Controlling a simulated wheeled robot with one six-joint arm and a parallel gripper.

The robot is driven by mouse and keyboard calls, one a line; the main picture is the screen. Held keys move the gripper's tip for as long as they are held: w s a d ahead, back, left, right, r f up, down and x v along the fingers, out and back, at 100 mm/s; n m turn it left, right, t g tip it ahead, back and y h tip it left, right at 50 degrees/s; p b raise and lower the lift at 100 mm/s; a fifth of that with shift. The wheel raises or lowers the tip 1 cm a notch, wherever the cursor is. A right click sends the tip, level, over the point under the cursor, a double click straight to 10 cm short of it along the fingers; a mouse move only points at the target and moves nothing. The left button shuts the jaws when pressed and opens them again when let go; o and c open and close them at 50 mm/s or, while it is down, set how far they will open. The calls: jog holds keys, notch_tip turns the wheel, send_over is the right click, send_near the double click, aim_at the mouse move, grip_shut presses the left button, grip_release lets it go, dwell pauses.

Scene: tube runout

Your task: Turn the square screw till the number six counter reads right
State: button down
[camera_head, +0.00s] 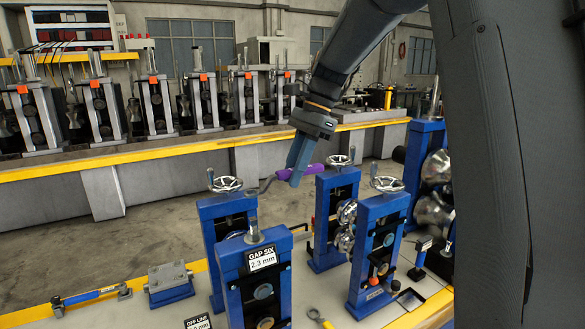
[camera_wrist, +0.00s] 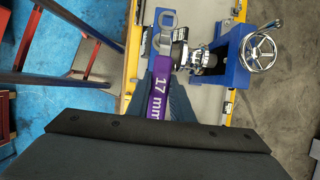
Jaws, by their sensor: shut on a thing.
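My gripper (camera_head: 297,172) is shut on the purple handle of a spanner (camera_head: 312,169), held in the air above the blue stands. The handle (camera_wrist: 160,97) reads "17 mm" in the wrist view, and its grey metal head (camera_wrist: 166,28) points away from my gripper. The gap six stand (camera_head: 228,262) is a blue frame at the front with a sign (camera_head: 262,258) that seems to read "GAP SIX 2.3 mm". A metal screw (camera_head: 254,233) stands upright on its top; its square shape is too small to tell. The spanner head is apart from it in the picture.
Neighbouring blue stands carry handwheels (camera_head: 388,184), (camera_head: 225,184); one handwheel (camera_wrist: 260,52) shows in the wrist view. Metal rollers (camera_head: 346,225) sit between stands. A blue-handled tool (camera_head: 90,295) lies on the bench at left. An "OFF LINE" sign (camera_head: 198,322) is at the front edge.

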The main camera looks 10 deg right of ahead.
jog(key=shift+f, duration=2.4)
jog(key=shift+f+b, duration=0.3)
jog(key=shift+f, duration=0.8)
jog(key=s+a+m+t, duration=0.2)
jog(key=s+m, duration=0.4)
jog(key=m, duration=0.1)
jog(key=s+a+m+t+h, duration=0.1)
jog(key=s+a+m+t, duration=0.1)
jog(key=s+m, duration=0.3)
jog(key=shift+s+a+m+t+h+p, duration=0.3)
jog(key=shift+s+m+t, duration=0.15)
jog(key=shift+m, duration=0.65)
jog(key=c, duration=2.2)
grip_release()
jog(key=shift+w+d, duration=0.1)
grip_shut()
